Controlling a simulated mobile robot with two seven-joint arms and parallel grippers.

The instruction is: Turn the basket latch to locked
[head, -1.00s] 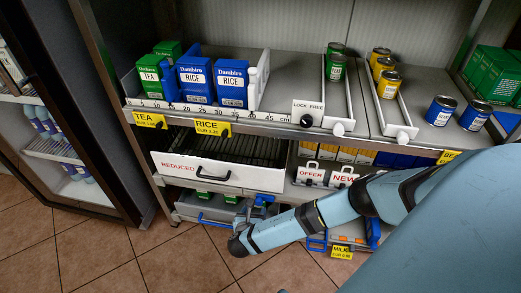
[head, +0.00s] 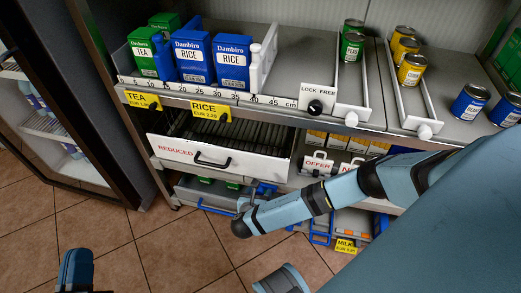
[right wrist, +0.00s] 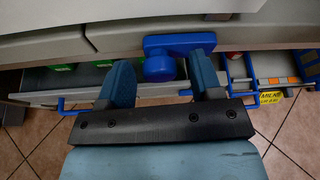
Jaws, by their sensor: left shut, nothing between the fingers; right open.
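The blue basket latch shows in the right wrist view, with a flat bar (right wrist: 182,41) and a rounded knob (right wrist: 160,68) below it. My right gripper (right wrist: 164,85) is open, its fingers on either side of the knob. I cannot tell if they touch it. In the head view the right gripper (head: 248,203) is at the right end of the low grey basket (head: 185,192), and my arm partly hides the latch (head: 266,187). The latch's locked or unlocked position cannot be read. My left gripper (head: 76,268) is shut and empty, low at the left, far from the basket.
Above the basket is a white drawer marked REDUCED (head: 215,157). To the right are blue-handled crates (head: 321,226) with a MILK tag (head: 346,245). The shelf (head: 300,70) holds boxes and cans. Tiled floor (head: 160,250) in front is clear.

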